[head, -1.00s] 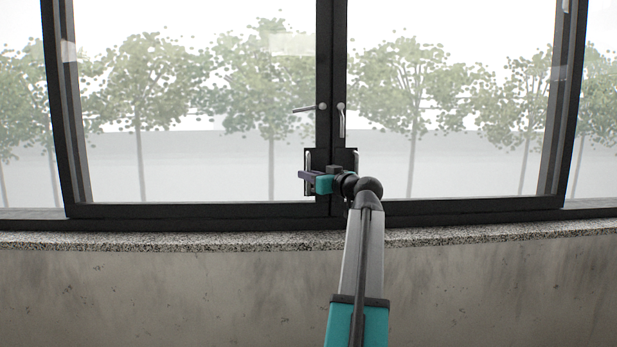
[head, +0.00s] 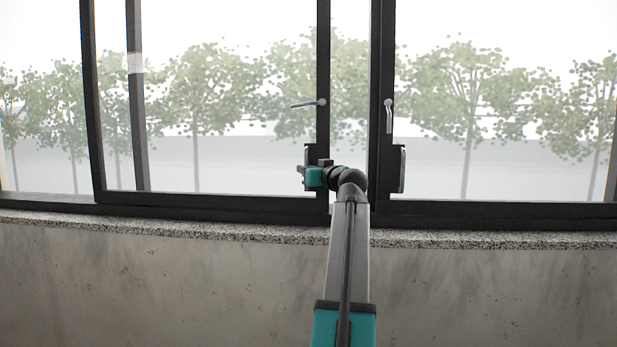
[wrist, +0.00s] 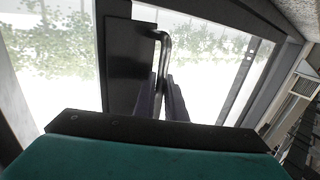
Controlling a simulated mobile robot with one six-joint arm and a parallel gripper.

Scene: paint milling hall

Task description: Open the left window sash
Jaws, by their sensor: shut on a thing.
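The left window sash (head: 323,70) has a dark frame and clear glass. It stands slid to the left, with a narrow gap between it and the right sash (head: 382,70). Its lever handle (head: 308,104) lies level, pointing left. Low on its right stile is a dark plate (wrist: 130,65) with a metal bar handle (wrist: 164,50). My gripper (head: 302,175) is at this bar handle. In the wrist view my gripper's dark fingers (wrist: 162,98) are closed around the bar. The bar's lower part is hidden by the fingers and gripper body.
A speckled stone sill (head: 480,240) and a concrete wall (head: 200,285) run below the window. A dark post (head: 137,100) shows behind the left sash's glass.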

